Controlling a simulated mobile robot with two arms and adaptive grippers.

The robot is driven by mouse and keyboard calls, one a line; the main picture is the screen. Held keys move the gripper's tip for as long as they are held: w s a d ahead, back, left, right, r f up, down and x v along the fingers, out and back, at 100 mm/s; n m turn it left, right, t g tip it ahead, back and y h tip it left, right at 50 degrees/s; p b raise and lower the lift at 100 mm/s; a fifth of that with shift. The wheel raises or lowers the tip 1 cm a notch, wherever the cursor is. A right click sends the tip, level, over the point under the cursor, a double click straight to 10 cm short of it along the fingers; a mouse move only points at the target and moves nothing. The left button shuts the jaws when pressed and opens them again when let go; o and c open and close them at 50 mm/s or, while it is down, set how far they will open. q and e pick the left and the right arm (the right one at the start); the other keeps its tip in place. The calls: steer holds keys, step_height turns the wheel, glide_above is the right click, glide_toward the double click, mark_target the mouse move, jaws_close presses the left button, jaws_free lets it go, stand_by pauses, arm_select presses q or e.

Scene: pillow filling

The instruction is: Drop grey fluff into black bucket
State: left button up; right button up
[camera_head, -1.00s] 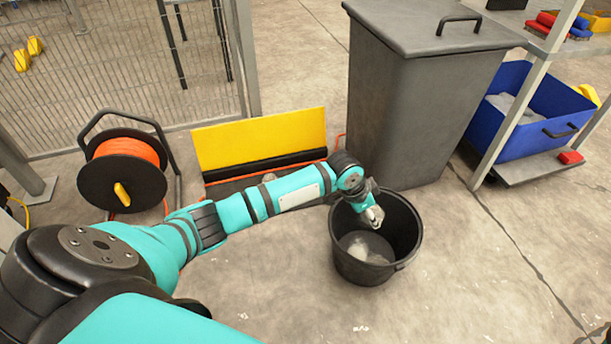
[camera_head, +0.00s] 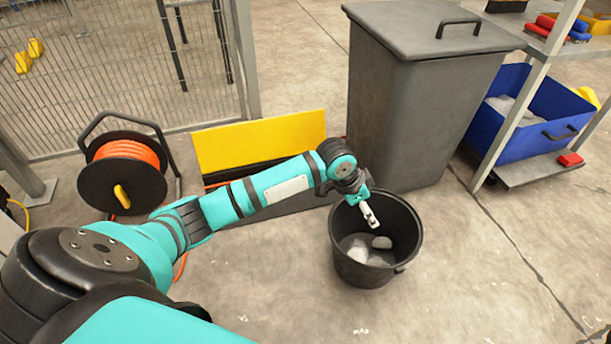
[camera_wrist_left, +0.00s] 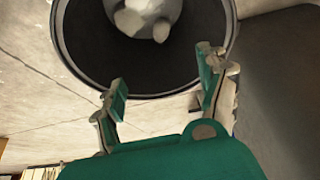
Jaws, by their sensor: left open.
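The black bucket (camera_head: 352,272) stands upright on the floor. Pale grey fluff (camera_head: 381,242) lies inside it, with one rounded piece beside a flatter grey patch (camera_head: 356,248) at the bottom. My left gripper (camera_head: 371,216) is over the back part of the bucket's opening, above the fluff. In the left wrist view its two fingers (camera_wrist_left: 163,75) are spread with nothing between them. That view also shows the bucket (camera_wrist_left: 85,45) with the grey fluff (camera_wrist_left: 147,18) inside. My right gripper is not in view.
A tall grey lidded bin (camera_head: 425,120) stands just behind the bucket. A yellow panel (camera_head: 260,140) and an orange cable reel (camera_head: 123,172) are to the left. A blue crate (camera_head: 525,140) sits on a low shelf at right. The floor in front is clear.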

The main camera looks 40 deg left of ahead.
arm_select(q)
steer(key=v, duration=0.7)
